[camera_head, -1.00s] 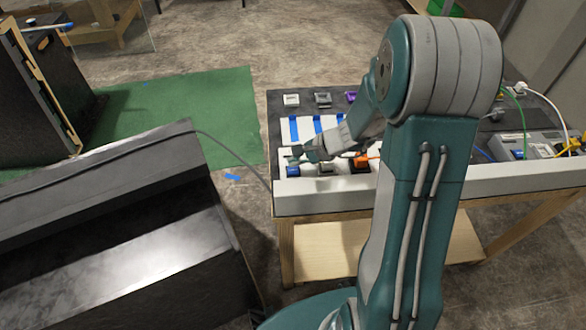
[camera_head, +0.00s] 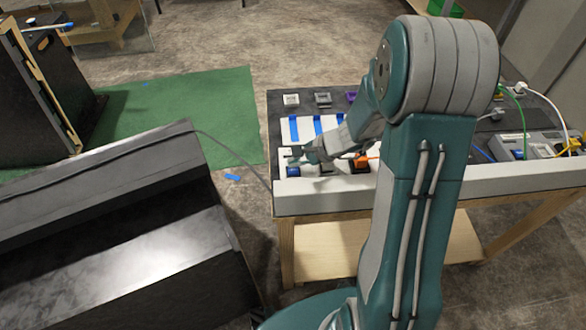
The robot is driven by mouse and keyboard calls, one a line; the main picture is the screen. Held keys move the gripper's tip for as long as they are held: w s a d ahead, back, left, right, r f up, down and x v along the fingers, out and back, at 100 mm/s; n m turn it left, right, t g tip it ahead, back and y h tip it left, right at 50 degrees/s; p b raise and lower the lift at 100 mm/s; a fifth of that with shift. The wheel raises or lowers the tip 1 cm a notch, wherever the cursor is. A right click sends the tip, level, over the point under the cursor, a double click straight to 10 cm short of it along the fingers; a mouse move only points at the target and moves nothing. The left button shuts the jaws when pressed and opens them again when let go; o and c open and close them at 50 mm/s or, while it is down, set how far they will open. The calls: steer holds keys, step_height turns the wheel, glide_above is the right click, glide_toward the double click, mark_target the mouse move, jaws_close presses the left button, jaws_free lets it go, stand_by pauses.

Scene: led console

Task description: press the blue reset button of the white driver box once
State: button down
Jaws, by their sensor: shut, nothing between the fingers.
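A small blue block or button (camera_head: 293,171) shows at the front left corner of the table, just below my gripper in the picture. My gripper (camera_head: 293,157) is shut and empty, pointing left above the row of small parts there. I cannot tell whether it touches anything. A small white box (camera_head: 291,99) stands at the back left of the table. No blue button can be made out on it at this size. Which part is the white driver box is not clear. My wrist and forearm hide the middle of the table.
An orange part (camera_head: 361,161) lies right of my gripper. White panels with blue strips (camera_head: 294,127) lie behind it. A pale raised edge (camera_head: 310,197) runs along the table front. A grey box with cables (camera_head: 542,143) stands at the right. A black console (camera_head: 110,235) stands left.

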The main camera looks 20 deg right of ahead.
mark_target(295, 170)
stand_by(0.5)
steer(key=shift+f, duration=0.35)
steer(key=shift+s+f, duration=0.35)
steer(key=shift+f, duration=0.4)
stand_by(1.0)
steer(key=shift+r, duration=0.1)
steer(key=shift+w+r, duration=0.1)
steer(key=shift+r, duration=0.5)
steer(key=shift+r, duration=0.1)
steer(key=shift+w+r, duration=0.15)
steer(key=shift+r, duration=2.45)
